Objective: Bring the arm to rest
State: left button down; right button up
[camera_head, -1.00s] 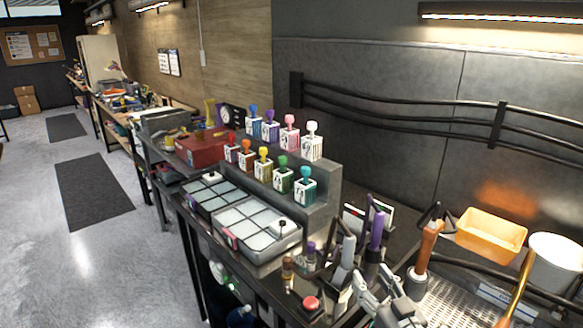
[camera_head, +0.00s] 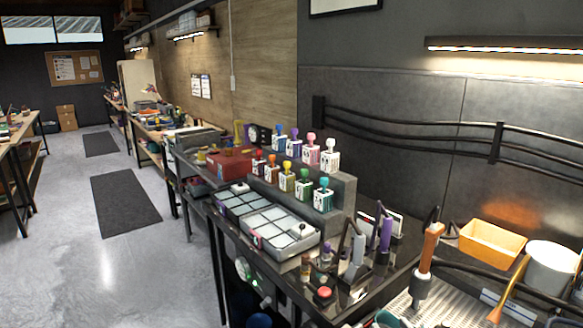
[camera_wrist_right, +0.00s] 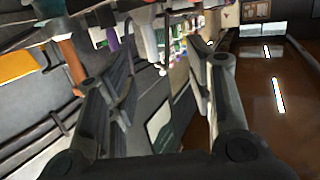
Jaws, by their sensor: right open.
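My right gripper (camera_wrist_right: 160,85) shows in the right wrist view, with its two dark fingers spread apart. Nothing is between them. Behind the fingers, the workbench with its tools shows tilted and partly hidden. In the head view I see no gripper clearly. My left gripper is in neither current view.
The dark bench holds tray boxes (camera_head: 290,247), several coloured stamp-like bottles (camera_head: 329,158), a red button (camera_head: 323,293) and an orange-handled tool (camera_head: 428,254). An orange bin (camera_head: 491,243) and white bucket (camera_head: 550,266) stand at the right.

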jog(key=s+f+g+h, duration=0.1)
jog(key=s+f+g, duration=0.35)
jog(key=s, duration=0.55)
jog(key=s+f+g+h, duration=0.1)
jog(key=s+f+g, duration=0.35)
jog(key=s, duration=0.45)
jog(key=s+f+g+h, duration=0.1)
jog(key=s+f+g, duration=0.35)
jog(key=s, duration=0.55)
jog(key=s+f+x, duration=0.1)
jog(key=s+x, duration=0.2)
jog(key=x, duration=0.9)
jog(key=s+x, duration=0.2)
jog(key=x, duration=1.1)
pick_arm(q)
jog(key=shift+s+f+b, duration=0.2)
jog(key=shift+f+b, duration=0.4)
jog(key=shift+f, duration=0.05)
pick_arm(e)
jog(key=s+d+f+g, duration=0.1)
jog(key=s+f, duration=1.7)
jog(key=shift+d, duration=0.4)
pick_arm(q)
jog(key=shift+a, duration=0.1)
pick_arm(e)
jog(key=shift+g, duration=0.25)
